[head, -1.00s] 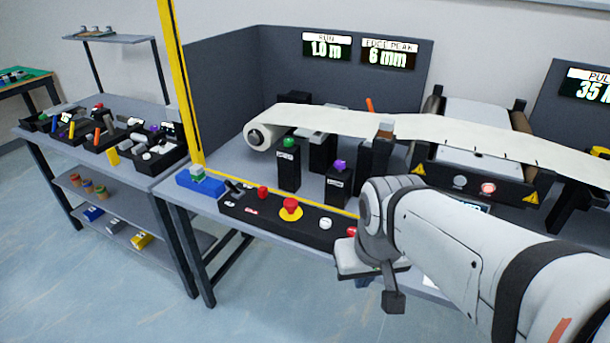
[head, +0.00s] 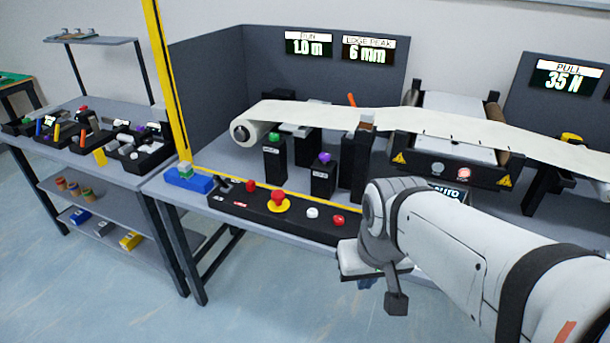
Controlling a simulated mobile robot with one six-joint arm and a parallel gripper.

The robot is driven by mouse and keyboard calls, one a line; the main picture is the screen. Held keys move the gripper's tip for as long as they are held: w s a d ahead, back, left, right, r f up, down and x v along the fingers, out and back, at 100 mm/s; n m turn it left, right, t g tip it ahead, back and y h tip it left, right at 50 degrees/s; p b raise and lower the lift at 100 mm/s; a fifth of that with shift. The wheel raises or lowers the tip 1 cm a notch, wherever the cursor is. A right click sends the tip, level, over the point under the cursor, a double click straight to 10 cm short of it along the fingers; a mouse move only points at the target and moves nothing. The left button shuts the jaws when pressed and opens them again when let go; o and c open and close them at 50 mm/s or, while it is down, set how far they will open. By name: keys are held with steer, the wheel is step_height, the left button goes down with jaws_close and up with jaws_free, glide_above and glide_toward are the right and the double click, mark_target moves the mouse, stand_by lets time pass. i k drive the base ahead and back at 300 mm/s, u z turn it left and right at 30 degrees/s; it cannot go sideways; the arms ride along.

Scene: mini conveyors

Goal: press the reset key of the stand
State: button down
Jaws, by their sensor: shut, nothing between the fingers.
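The stand's black control panel (head: 230,198) lies along the table's front edge. It carries a black lever (head: 224,184), a red button (head: 250,186), a red mushroom button (head: 278,200) on a yellow disc, a white button (head: 312,213) and another red button (head: 338,220). The panel labels are too small to read, so I cannot tell which key is reset. My gripper (head: 396,302) is at the end of my white arm, in front of the panel's right end and apart from the buttons. It is shut and empty; its fingertips are hard to make out.
A green-topped post (head: 275,140) and a purple-topped post (head: 323,160) stand behind the panel, under a pale web (head: 330,118). A side table (head: 85,150) holds more parts.

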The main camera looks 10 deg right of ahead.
mark_target(311, 212)
steer(key=z, duration=0.35)
steer(key=k, duration=1.2)
steer(key=z, duration=0.8)
steer(key=i, duration=1.4)
steer(key=u, duration=0.4)
steer(key=i, duration=0.45)
steer(key=u, duration=0.45)
steer(key=k, duration=0.9)
steer(key=u, duration=0.15)
steer(key=i, duration=0.9)
steer(key=z, duration=0.05)
